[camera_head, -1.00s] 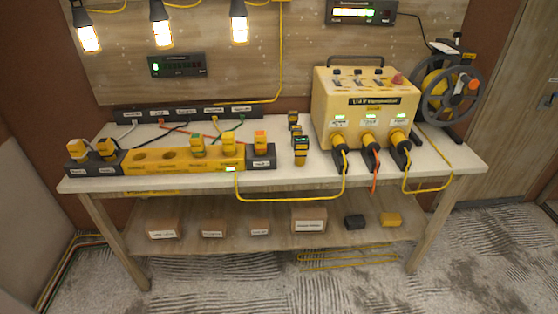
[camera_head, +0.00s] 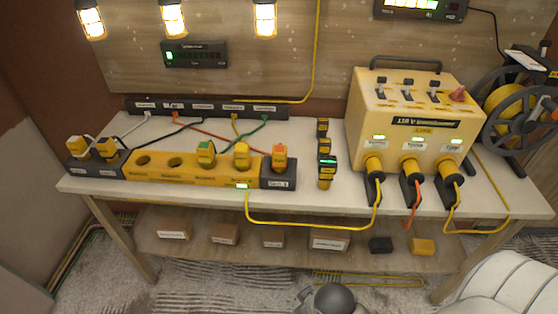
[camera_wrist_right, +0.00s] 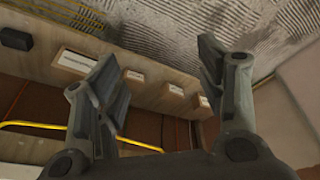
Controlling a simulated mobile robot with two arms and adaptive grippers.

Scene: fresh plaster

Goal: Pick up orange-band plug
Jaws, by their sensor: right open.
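The plug with the orange band (camera_head: 279,157) stands upright in the dark socket block at the right end of the yellow socket strip (camera_head: 150,168). An orange cable runs behind it toward the black rear strip. A yellow plug (camera_head: 241,156) and a green-marked plug (camera_head: 206,153) stand in the yellow strip to its left. My right gripper (camera_wrist_right: 158,85) is open and empty in the right wrist view, with the lower shelf and its boxes beyond its fingers. No plug shows in that view. My left gripper is not in view.
A yellow transformer (camera_head: 415,120) with several plugged cables stands at the right of the bench, beside a cable reel (camera_head: 510,115). Stacked dark-and-yellow devices (camera_head: 325,160) stand right of the socket strip. A yellow cable (camera_head: 310,225) loops along the front edge.

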